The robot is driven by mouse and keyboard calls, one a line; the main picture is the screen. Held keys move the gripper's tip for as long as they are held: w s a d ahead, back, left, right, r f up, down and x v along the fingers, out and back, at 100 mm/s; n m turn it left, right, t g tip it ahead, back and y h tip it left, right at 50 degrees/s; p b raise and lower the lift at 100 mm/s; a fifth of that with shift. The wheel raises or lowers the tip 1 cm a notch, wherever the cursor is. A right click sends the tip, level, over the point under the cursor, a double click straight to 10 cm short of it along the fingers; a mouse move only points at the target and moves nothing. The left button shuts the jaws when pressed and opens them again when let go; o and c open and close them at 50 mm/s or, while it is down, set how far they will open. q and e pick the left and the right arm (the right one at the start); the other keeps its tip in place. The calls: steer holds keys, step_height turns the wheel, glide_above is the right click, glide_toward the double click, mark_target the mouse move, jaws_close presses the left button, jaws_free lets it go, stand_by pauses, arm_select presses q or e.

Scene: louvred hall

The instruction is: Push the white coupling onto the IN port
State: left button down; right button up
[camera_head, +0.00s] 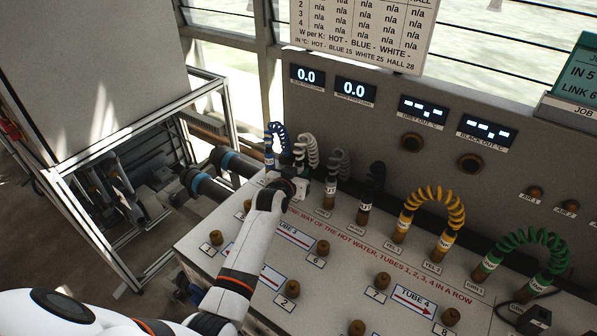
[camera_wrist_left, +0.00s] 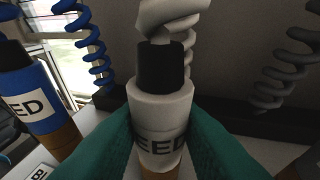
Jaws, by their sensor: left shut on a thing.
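The white coupling (camera_wrist_left: 160,105), lettered "EED", has a black collar and a white coiled hose (camera_wrist_left: 172,15) on top. It stands upright between the green fingertips of my left gripper (camera_wrist_left: 160,148), which is shut on it. Brass shows just below the coupling. In the head view my left gripper (camera_head: 299,188) is at the back left of the bench, below the white coil (camera_head: 308,150), and mostly hides the coupling. I cannot make out a port labelled IN. My right gripper is not in view.
The blue coupling (camera_wrist_left: 32,95) stands close on the left. Grey, black, yellow (camera_head: 435,205) and green (camera_head: 525,245) coiled hoses stand to the right. Several brass stubs, including one by label 6 (camera_head: 323,248), rise from the white bench. A panel with displays stands behind.

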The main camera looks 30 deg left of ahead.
mark_target(298, 165)
arm_select(q)
steer(key=shift+r+p, duration=3.3)
steer(key=shift+r, duration=0.25)
steer(key=shift+f, duration=0.1)
